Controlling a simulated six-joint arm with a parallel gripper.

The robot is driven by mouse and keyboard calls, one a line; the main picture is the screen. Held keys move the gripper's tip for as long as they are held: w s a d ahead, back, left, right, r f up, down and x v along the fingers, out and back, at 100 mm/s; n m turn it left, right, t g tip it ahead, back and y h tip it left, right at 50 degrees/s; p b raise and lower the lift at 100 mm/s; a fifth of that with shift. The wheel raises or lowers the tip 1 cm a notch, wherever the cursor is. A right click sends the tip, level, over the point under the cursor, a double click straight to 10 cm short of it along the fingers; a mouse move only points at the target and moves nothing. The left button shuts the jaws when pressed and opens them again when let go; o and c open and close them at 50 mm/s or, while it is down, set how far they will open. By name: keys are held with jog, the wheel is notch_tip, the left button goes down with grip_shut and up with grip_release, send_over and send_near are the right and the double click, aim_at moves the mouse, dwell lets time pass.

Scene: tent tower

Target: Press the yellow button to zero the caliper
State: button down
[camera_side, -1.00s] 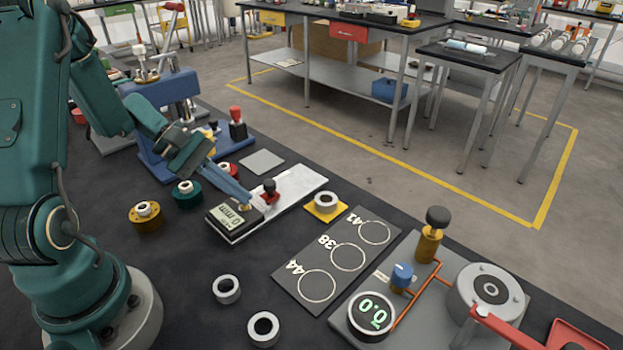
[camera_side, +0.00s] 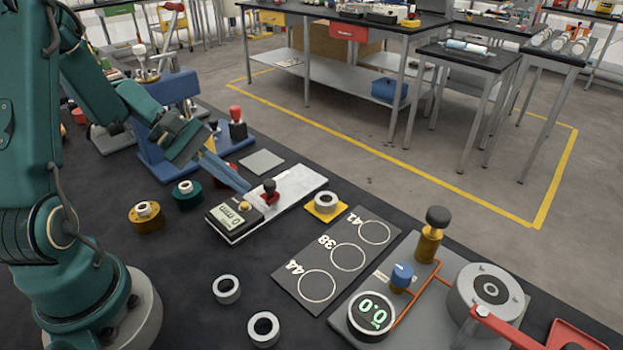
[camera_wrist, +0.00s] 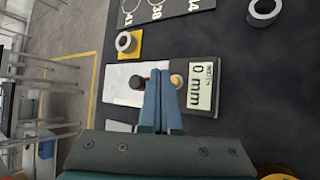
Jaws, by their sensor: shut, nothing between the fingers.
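The caliper is a white flat body (camera_side: 296,188) with a dark display unit on the bench; its screen (camera_side: 228,215) reads 0 mm, also legible in the wrist view (camera_wrist: 200,86). The yellow button (camera_side: 244,207) sits beside the screen and shows partly beside my fingers in the wrist view (camera_wrist: 176,80). A red slider with a black knob (camera_side: 269,189) stands on the caliper body. My gripper (camera_side: 248,188) is shut and empty, its tips above the caliper between button and knob. In the side view the tips look apart from the button.
A ring on a yellow base (camera_side: 325,204) lies right of the caliper. A dark plate with marked circles (camera_side: 325,270) and a gauge panel reading 0.0 (camera_side: 372,313) are nearer. Two loose grey rings (camera_side: 226,289) lie in front. A blue press (camera_side: 170,115) stands behind.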

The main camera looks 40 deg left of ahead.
aim_at(239, 207)
notch_tip(239, 207, up, 4)
jog(key=shift+r, duration=0.15)
dwell(0.3)
dwell(0.4)
jog(key=s+d+r+m+g+y, duration=0.1)
jog(key=s+d+r+m, duration=0.15)
jog(key=d+m, duration=0.2)
jog(key=s+d+r+m+g+y, duration=0.1)
jog(key=d+r+m, duration=0.25)
jog(key=d, duration=0.25)
jog(key=s+a+m+t+y, duration=0.1)
jog(key=s+m+t+y, duration=0.1)
jog(key=s+m+y, duration=0.3)
jog(key=s+m, duration=0.2)
jog(key=m, duration=0.1)
jog(key=shift+s+a+f, duration=0.2)
jog(key=shift+a+f, duration=0.05)
jog(key=shift+a, duration=0.1)
